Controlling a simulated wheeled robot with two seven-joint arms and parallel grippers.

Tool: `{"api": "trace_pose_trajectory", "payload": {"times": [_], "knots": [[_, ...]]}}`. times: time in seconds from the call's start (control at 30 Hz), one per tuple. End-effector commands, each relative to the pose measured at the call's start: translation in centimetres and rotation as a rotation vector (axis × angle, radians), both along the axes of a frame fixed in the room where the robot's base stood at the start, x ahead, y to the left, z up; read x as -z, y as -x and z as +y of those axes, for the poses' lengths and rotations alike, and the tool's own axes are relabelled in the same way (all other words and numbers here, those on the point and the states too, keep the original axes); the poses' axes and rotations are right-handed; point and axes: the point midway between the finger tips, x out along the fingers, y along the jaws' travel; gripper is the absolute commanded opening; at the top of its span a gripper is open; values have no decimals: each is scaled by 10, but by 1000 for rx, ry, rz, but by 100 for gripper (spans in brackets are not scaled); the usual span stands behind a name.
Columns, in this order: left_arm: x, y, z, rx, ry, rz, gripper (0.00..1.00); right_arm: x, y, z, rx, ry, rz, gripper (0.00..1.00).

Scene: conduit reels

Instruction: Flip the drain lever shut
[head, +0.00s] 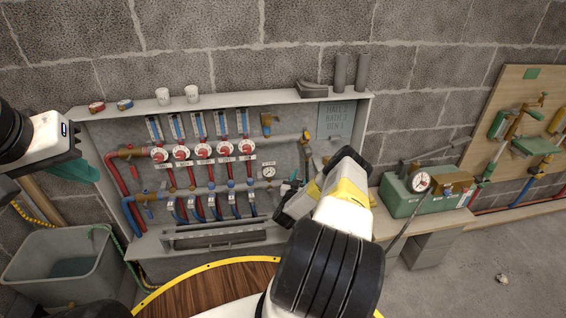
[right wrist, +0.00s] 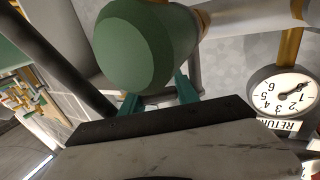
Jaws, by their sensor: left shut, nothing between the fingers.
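The manifold cabinet (head: 98,132) stands against the block wall in the head view. My right gripper (head: 287,190) is at its lower right, beside the end of the lower pipe, and its wrist covers much of that spot. In the right wrist view a large green rounded part (right wrist: 150,45) at the pipe's end is close to the camera. The teal fingers of my right gripper (right wrist: 158,97) show below it, apart, partly hidden by it. I cannot make out the drain lever or its position. My left gripper (head: 75,171) is shut and empty at the left, away from the cabinet.
A return gauge (right wrist: 285,92) is close beside the right gripper. Red-handled valves (head: 203,152) line the cabinet. A grey tub (head: 30,262) stands at lower left. A green case (head: 400,197) with a gauge sits on the right bench. A round wooden table (head: 205,288) is in front.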

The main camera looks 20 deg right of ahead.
Motion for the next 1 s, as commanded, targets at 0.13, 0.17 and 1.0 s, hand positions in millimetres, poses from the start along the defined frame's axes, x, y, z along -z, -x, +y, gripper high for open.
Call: {"api": "trace_pose_trajectory", "payload": {"times": [0.13,0.17,1.0], "knots": [[0,0,0,0,0,0,0,0,0,0,0,0,0,2],[0,0,0,0,0,0,0,0,0,0,0,0,0,0],[0,0,0,0,0,0,0,0,-23,5,-470,-1,2,0]]}}
